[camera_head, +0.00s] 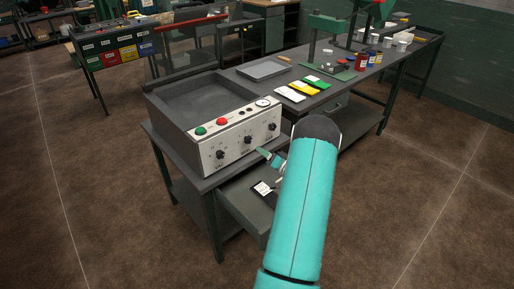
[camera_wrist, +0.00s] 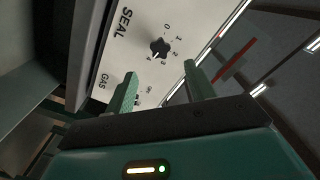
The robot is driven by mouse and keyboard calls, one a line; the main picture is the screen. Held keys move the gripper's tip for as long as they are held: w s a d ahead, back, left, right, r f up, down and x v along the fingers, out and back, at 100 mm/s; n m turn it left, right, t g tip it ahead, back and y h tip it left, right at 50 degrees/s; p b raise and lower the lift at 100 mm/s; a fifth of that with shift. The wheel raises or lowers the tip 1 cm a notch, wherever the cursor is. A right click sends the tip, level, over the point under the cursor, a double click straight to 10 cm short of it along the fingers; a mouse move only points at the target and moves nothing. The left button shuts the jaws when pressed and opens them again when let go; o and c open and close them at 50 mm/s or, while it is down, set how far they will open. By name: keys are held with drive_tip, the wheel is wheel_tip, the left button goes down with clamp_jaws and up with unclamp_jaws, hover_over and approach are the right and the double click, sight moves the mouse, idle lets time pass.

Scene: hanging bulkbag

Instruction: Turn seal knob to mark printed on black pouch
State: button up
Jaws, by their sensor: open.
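The seal knob (camera_wrist: 160,46) is a small black knob on a white panel, with a dial of 0 to 4 beside the word SEAL in the wrist view. Its pointer is too small to read surely. My gripper (camera_wrist: 162,82) is open, its two green fingers apart and short of the knob, which shows between and beyond their tips. In the head view my gripper (camera_head: 269,158) is in front of the machine's white panel (camera_head: 236,141). The black pouch (camera_head: 263,190) lies in the open drawer below, with a white printed label whose mark is not legible.
The sealing machine (camera_head: 188,103) stands on a grey bench; its panel has several knobs, a green button, a red button and a gauge. A grey tray (camera_head: 264,69), coloured packets (camera_head: 297,91) and jars (camera_head: 362,62) are further along the bench. The drawer (camera_head: 238,204) sticks out below.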

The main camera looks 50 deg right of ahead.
drive_tip(key=v, duration=0.4)
idle(0.5)
